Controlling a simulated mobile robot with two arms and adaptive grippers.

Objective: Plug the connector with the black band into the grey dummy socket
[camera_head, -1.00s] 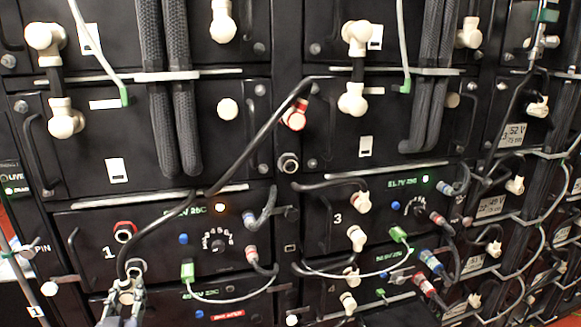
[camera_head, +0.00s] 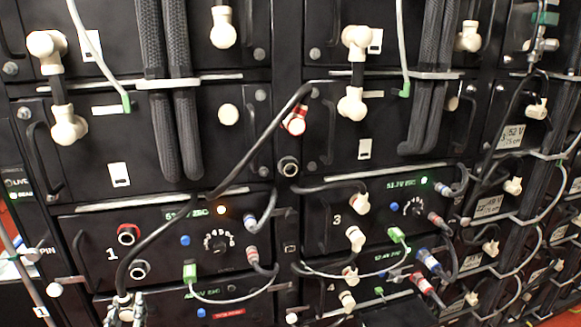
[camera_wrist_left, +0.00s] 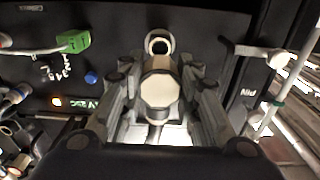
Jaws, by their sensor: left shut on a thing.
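My left gripper (camera_head: 122,312) is at the lower left in the head view, shut on a white connector (camera_head: 123,300) with a black cable running up from it. In the left wrist view the gripper (camera_wrist_left: 160,108) has a finger on each side of the connector (camera_wrist_left: 160,88). A grey-ringed socket (camera_head: 289,166) sits empty between the upper modules. Module 1 has an empty red-ringed socket (camera_head: 128,234) and an empty dark socket (camera_head: 139,270), which also shows in the wrist view (camera_wrist_left: 158,44). The connector is apart from both. My right gripper is not visible.
A black handle (camera_head: 78,255) protrudes at module 1's left.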

